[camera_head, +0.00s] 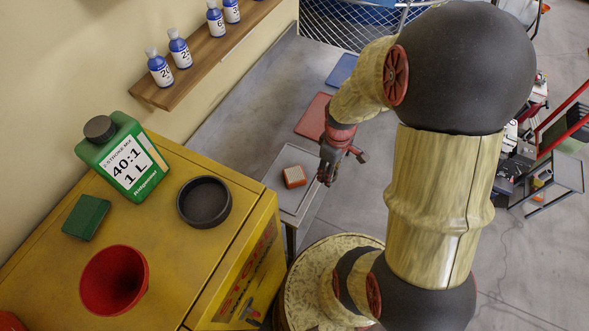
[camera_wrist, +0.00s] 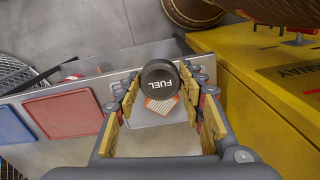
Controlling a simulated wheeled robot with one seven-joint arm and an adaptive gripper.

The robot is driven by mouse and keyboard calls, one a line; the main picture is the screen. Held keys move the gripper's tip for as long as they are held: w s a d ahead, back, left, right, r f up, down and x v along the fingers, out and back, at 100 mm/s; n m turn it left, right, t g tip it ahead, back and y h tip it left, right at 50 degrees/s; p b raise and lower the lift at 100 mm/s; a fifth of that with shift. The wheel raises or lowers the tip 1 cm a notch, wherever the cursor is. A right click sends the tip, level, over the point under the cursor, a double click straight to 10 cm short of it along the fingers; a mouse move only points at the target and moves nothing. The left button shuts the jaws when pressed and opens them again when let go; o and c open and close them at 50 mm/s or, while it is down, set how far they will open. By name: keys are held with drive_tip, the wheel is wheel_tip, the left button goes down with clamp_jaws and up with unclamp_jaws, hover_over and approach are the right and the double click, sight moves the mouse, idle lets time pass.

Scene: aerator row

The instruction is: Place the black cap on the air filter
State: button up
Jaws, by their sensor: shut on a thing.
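A black cap (camera_wrist: 160,75) with white FUEL lettering is between the fingertips of my gripper (camera_wrist: 161,88) in the wrist view, and the gripper is shut on it. The air filter (camera_head: 294,177) is a small orange block with a pale pleated side, lying on a grey panel. In the wrist view the filter (camera_wrist: 162,104) shows partly behind the cap, which covers some of it. In the head view my gripper (camera_head: 328,166) is just right of the filter; the cap cannot be made out clearly there. The height of the cap above the filter is hard to tell.
The yellow cabinet (camera_head: 165,235) stands left of my gripper, bearing a green bottle (camera_head: 122,160), a black round dish (camera_head: 204,202), a green box (camera_head: 86,217) and a red funnel (camera_head: 114,281). Red (camera_head: 313,115) and blue (camera_head: 342,69) squares lie beyond the filter.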

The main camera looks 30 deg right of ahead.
drive_tip(key=w+a+f, duration=0.4)
drive_tip(key=w, duration=0.4)
hover_over(295, 174)
drive_tip(key=f, duration=0.5)
drive_tip(key=shift+s+f, duration=0.1)
drive_tip(key=shift+s, duration=0.25)
drive_tip(key=shift+w+a+f, duration=0.15)
drive_tip(key=shift+w+f, duration=0.1)
drive_tip(key=shift+f, duration=0.2)
drive_tip(key=shift+f+p, duration=0.4)
drive_tip(key=shift+f, duration=1.05)
drive_tip(key=shift+f, duration=0.15)
drive_tip(key=o, duration=1.1)
